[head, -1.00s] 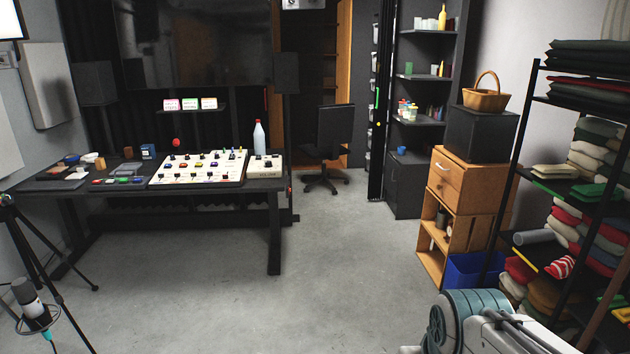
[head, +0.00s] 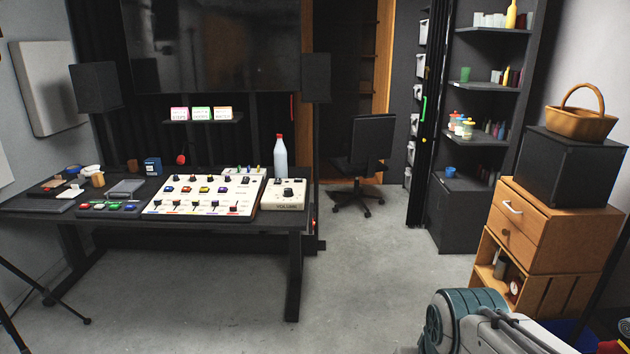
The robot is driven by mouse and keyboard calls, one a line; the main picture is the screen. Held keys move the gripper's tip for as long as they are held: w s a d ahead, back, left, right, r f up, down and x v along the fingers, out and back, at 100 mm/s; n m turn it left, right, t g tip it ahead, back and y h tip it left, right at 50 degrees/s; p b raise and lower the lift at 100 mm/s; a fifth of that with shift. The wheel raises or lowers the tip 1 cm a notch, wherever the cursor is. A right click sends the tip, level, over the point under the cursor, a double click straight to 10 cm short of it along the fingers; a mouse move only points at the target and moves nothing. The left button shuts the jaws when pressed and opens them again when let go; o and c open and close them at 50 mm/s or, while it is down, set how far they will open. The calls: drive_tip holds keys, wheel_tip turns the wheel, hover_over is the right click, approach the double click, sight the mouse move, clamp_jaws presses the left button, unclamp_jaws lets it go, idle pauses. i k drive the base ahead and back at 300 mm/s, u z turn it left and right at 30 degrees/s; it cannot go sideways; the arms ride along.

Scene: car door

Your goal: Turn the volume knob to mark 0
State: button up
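The volume knob (head: 288,193) is a dark round knob on a small white box labelled VOLUME (head: 283,207). The box sits at the right end of the black desk (head: 230,222), beside a large white mixing panel (head: 203,195). The knob's pointer and marks are too small to read from here. My arm shows only as a teal and white part at the bottom right, well short of the desk. My gripper is not in view.
A white bottle with a red cap (head: 280,158) stands just behind the volume box. A black office chair (head: 371,150) is right of the desk. Wooden drawers (head: 540,225) with a basket (head: 582,120) on the black box above stand at the right. The floor (head: 385,275) before the desk is clear.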

sight(289, 192)
drive_tip(key=u, duration=0.15)
drive_tip(key=i, duration=1.55)
drive_tip(key=u, duration=0.35)
drive_tip(key=i, duration=1.85)
drive_tip(key=u, duration=0.1)
